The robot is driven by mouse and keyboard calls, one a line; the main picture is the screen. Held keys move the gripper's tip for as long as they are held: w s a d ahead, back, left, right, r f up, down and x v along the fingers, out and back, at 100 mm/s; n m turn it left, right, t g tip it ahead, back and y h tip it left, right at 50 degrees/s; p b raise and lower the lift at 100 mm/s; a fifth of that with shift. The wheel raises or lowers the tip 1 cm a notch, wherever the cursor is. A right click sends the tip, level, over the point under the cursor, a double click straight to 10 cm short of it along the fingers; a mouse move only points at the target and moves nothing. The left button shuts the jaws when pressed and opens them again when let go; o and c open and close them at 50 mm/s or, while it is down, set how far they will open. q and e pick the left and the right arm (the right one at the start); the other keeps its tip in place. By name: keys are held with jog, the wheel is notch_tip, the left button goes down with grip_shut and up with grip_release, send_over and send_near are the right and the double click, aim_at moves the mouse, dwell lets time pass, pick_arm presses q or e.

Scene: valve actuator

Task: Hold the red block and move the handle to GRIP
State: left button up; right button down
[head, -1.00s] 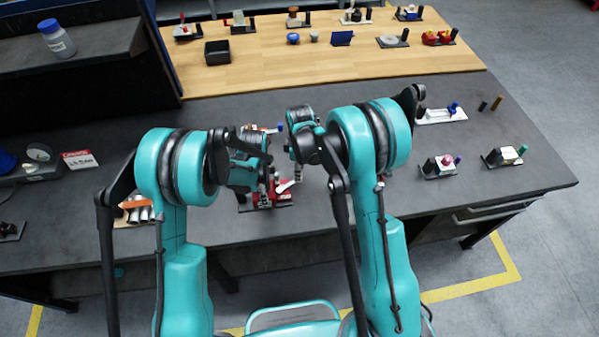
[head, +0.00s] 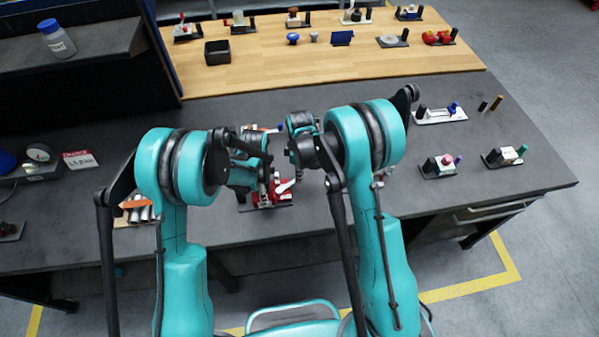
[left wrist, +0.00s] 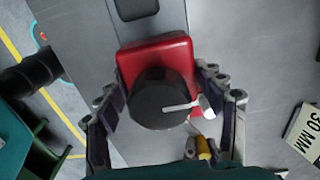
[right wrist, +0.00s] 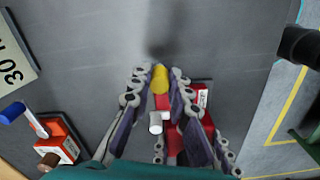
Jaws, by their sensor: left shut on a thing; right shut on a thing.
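My right gripper (right wrist: 160,78) is shut on a yellow-ended piece (right wrist: 160,76), apparently the handle's end. GRIP lettering is not readable.
An orange block with a blue-tipped lever (right wrist: 57,140) stands near, behind the red block. A 30 MM sign (left wrist: 303,133) lies beside. Several small fixtures, such as the pink-knobbed one (head: 441,165), stand on the right of the dark table.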

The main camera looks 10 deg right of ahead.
jog(key=shift+s+d+m, duration=0.3)
jog(key=shift+s+m, duration=0.5)
jog(key=shift+m, duration=0.3)
jog(key=s+m, duration=0.2)
jog(key=shift+d+m, duration=0.1)
jog(key=shift+m, duration=0.2)
jog(key=s+m, duration=0.3)
jog(key=m, duration=0.1)
jog(key=shift+s+a, duration=0.15)
jog(key=shift+a, duration=0.1)
jog(key=shift+s+a, duration=0.2)
jog(key=shift+s, duration=0.2)
jog(key=shift+a, duration=0.1)
jog(key=c, duration=1.4)
grip_release()
jog(key=shift+r, duration=0.1)
notch_tip(320, 180, up, 12)
jog(key=shift+f, duration=0.1)
